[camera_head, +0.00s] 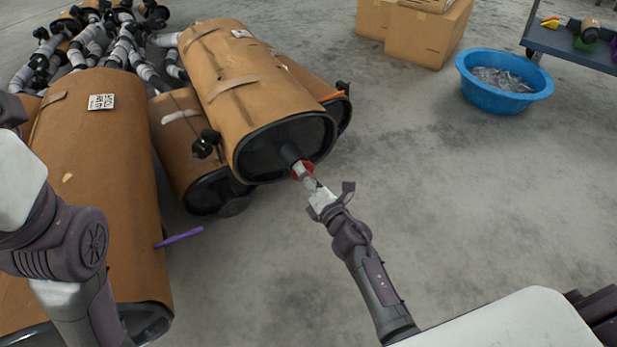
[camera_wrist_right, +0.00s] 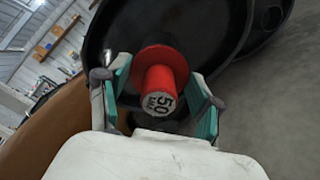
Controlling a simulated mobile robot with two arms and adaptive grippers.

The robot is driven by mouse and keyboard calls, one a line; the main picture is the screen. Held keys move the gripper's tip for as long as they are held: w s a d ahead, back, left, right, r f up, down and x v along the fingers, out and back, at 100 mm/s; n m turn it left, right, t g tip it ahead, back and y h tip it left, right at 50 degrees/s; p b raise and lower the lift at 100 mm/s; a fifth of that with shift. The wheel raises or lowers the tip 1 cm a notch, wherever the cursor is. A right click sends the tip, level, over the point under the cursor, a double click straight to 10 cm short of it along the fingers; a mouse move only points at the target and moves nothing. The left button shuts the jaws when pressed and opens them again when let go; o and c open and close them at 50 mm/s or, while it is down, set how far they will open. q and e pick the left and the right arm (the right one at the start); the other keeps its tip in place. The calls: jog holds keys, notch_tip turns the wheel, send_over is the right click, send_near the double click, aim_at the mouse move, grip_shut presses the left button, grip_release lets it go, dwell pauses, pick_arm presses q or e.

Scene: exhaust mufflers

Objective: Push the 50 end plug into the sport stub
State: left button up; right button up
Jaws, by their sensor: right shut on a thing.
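The 50 end plug is red with a wide flange and a pale end face marked 50; it shows in the right wrist view (camera_wrist_right: 161,88) and as a small red spot in the head view (camera_head: 302,168). My right gripper (camera_head: 308,178) is shut on the plug, with a green-padded finger on each side of it in the wrist view (camera_wrist_right: 160,72). The plug is at the mouth of the black sport stub (camera_head: 290,154), on the dark end of a brown-wrapped muffler (camera_head: 245,90). Contact and depth are hidden by the flange. My left gripper is out of view.
Other brown-wrapped mufflers (camera_head: 100,180) lie left and below, one with a purple piece (camera_head: 180,237) beside it. A blue tub (camera_head: 503,82), cardboard boxes (camera_head: 425,38) and a cart stand back right. Floor is clear at right.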

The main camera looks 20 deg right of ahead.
jog(key=shift+w+a, duration=0.1)
jog(key=shift+w, duration=0.6)
jog(key=o, duration=1.2)
jog(key=shift+s, duration=0.1)
jog(key=shift+s, duration=0.35)
jog(key=s, duration=0.3)
jog(key=s+d, duration=0.1)
jog(key=s, duration=0.3)
jog(key=s+d, duration=0.1)
jog(key=s, duration=0.3)
jog(key=shift+d, duration=0.1)
